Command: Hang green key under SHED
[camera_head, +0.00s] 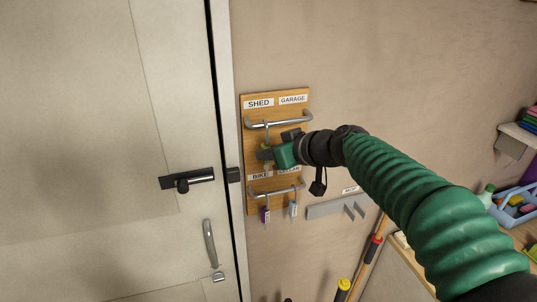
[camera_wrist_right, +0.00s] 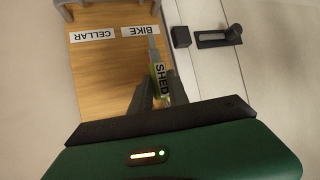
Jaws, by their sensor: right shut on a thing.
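My right gripper (camera_head: 268,154) is in front of the wooden key board (camera_head: 302,152), below the SHED label (camera_head: 258,103). In the wrist view, my right gripper (camera_wrist_right: 160,95) is shut on the green key (camera_wrist_right: 159,76), whose tag reads SHED. In the head view, a thin grey hook or loop (camera_head: 267,130) rises from the gripper to the upper metal bar (camera_head: 285,123). I cannot tell whether it rests on the bar or is only in front of it. The gripper hides much of the key there. My left gripper is not in view.
A purple key (camera_head: 265,214) and a light blue key (camera_head: 293,209) hang from the lower bar (camera_head: 280,191). The door (camera_head: 100,130) with its black latch (camera_head: 187,179) stands left of the board. A grey MOP holder (camera_head: 335,207) is at lower right.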

